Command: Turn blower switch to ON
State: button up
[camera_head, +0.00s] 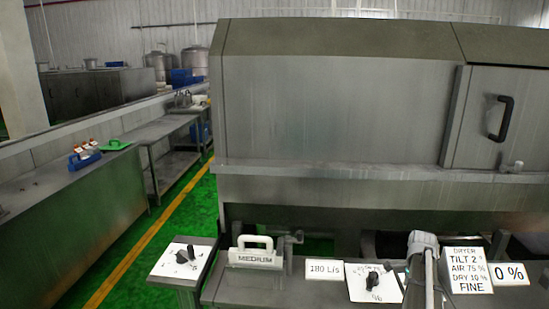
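Two black rotary knobs show on the front panel. The left knob (186,254) sits on a white plate (170,268) on a separate small stand. The right knob (372,280) sits on a white plate (389,294) with small dark lettering around it. The lettering is too small to read, so I cannot tell which knob is the blower switch or its setting. A grey, rounded arm part (422,240) with a vertical piece below it stands just right of the right knob's plate and seems to be mine. No gripper fingers can be made out.
A "MEDIUM" sign with a handle (256,258), a "180 L/s" card (325,269), a dryer card (466,270) and a "0 %" card (510,273) line the panel. A large grey machine (330,110) stands behind. Green floor (165,245) is clear at left.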

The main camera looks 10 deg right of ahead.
jog(key=w+a+f+n+b, duration=0.15)
jog(key=a+n, duration=0.35)
jog(key=a, duration=0.7)
jog(key=w+a+f+n+b, duration=0.15)
jog(key=a+n, duration=0.45)
jog(key=a, duration=0.6)
jog(key=s+a+f+n+b, duration=0.2)
jog(key=a+n, duration=0.3)
jog(key=a, duration=0.5)
jog(key=s+a+f+n+b, duration=0.2)
jog(key=s+a+n, duration=0.2)
jog(key=a, duration=0.5)
jog(key=shift+a+f+n, duration=0.2)
jog(key=shift+a+n, duration=0.15)
jog(key=shift+n, duration=0.35)
jog(key=shift+c, duration=1)
jog(key=shift+d, duration=0.15)
